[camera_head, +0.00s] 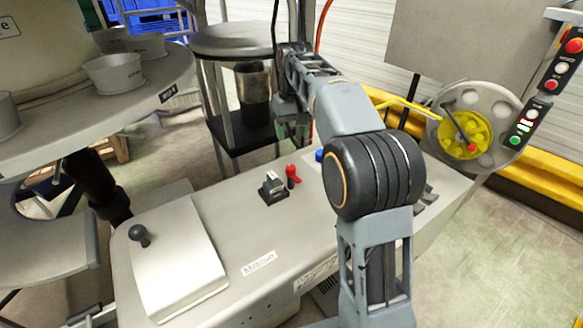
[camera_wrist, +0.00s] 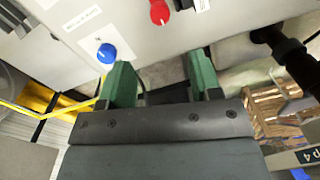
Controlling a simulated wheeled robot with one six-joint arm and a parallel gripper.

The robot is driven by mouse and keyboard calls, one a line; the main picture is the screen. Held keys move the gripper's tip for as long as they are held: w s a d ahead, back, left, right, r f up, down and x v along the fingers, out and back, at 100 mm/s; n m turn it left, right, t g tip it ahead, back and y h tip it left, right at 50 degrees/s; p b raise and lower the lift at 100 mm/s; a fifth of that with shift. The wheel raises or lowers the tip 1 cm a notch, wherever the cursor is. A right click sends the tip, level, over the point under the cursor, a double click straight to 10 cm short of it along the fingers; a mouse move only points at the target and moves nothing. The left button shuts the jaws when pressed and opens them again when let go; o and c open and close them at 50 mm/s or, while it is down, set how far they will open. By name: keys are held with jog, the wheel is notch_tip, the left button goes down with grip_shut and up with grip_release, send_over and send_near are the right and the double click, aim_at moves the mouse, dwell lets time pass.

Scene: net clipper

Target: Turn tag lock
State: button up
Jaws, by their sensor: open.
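A red knob-like part (camera_head: 291,174), possibly the tag lock, stands on the grey machine top (camera_head: 233,217) beside a black switch block (camera_head: 272,188). The red part also shows in the wrist view (camera_wrist: 159,12) at the top edge, partly cut off. A blue knob (camera_wrist: 106,53) is left of it in the wrist view and shows partly behind my arm in the head view (camera_head: 319,156). My gripper (camera_wrist: 161,82) is open and empty, its green fingers apart. In the head view my gripper (camera_head: 291,127) is above and beyond the red part, not touching it.
A panel with a black ball knob (camera_head: 140,235) is at the left of the machine top. A round table with metal cups (camera_head: 113,73) stands at the left. A yellow-hubbed wheel (camera_head: 466,133) and a button panel (camera_head: 553,80) are at the right.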

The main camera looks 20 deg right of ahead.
aim_at(291, 167)
jog(key=f, duration=0.6)
jog(key=f+b, duration=0.1)
jog(key=f, duration=0.5)
jog(key=shift+a+f, duration=0.2)
jog(key=shift+f, duration=0.2)
jog(key=shift+c, duration=0.3)
jog(key=c, duration=0.9)
